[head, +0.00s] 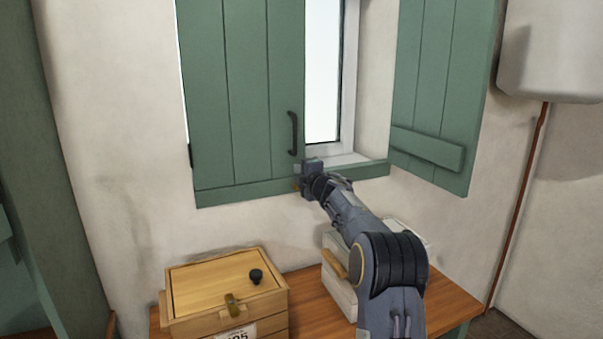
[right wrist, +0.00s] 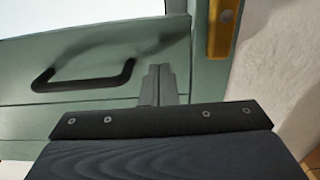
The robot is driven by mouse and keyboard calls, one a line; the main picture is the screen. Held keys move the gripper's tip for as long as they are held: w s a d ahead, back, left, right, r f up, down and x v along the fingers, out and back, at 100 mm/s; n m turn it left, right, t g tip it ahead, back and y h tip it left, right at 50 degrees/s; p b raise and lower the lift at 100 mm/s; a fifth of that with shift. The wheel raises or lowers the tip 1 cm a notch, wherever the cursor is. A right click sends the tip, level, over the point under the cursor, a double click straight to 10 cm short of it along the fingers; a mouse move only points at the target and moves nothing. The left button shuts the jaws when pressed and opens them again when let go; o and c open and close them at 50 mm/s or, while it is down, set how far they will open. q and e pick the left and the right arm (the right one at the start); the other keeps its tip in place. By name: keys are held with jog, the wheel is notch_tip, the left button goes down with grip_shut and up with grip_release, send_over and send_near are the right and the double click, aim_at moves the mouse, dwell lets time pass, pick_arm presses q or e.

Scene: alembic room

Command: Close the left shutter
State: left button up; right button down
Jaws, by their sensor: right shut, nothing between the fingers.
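The left shutter (head: 240,95) is a green plank panel with a dark handle (head: 293,133) near its right edge. It stands in front of the left part of the window, and a thin bright strip shows along its left side. My right gripper (head: 306,170) is at the shutter's lower right edge, just below the handle. In the right wrist view its fingers (right wrist: 158,82) are together and empty, right of the black handle (right wrist: 84,76) and in front of green wood. I cannot tell whether they touch it. My left gripper is out of view.
The right shutter (head: 440,85) stands open at the right. Bright window glass (head: 322,75) shows between the shutters. Below, a wooden box (head: 215,282) with a black knob and a pale block (head: 340,290) stand on a wooden table (head: 455,300). A grey tank (head: 550,50) hangs at the right.

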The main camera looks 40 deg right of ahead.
jog(key=shift+s+d+r+m+h+b, duration=0.95)
jog(key=shift+s+d+m, duration=1.25)
jog(key=shift+s, duration=4.1)
jog(key=s+a+f+m+g+h, duration=0.1)
jog(key=s+a+f+m+g, duration=0.15)
jog(key=s+a+m, duration=0.4)
jog(key=s+a+f+m+g+y, duration=0.2)
jog(key=s+a+f, duration=0.4)
jog(key=s+a, duration=0.4)
jog(key=s+a+f+m+g+y, duration=0.2)
jog(key=s+a+f+g+y, duration=0.2)
jog(key=s+a+f, duration=0.3)
jog(key=s+a+f+m+g+y, duration=0.2)
jog(key=s+a+f, duration=0.5)
jog(key=s+a, duration=0.5)
jog(key=a+g+y, duration=0.1)
jog(key=a+y, duration=0.1)
jog(key=shift+s+a+f+m, duration=0.25)
jog(key=shift+s+a+m, duration=0.05)
jog(key=shift+a+m, duration=0.05)
jog(key=shift+g, duration=0.25)
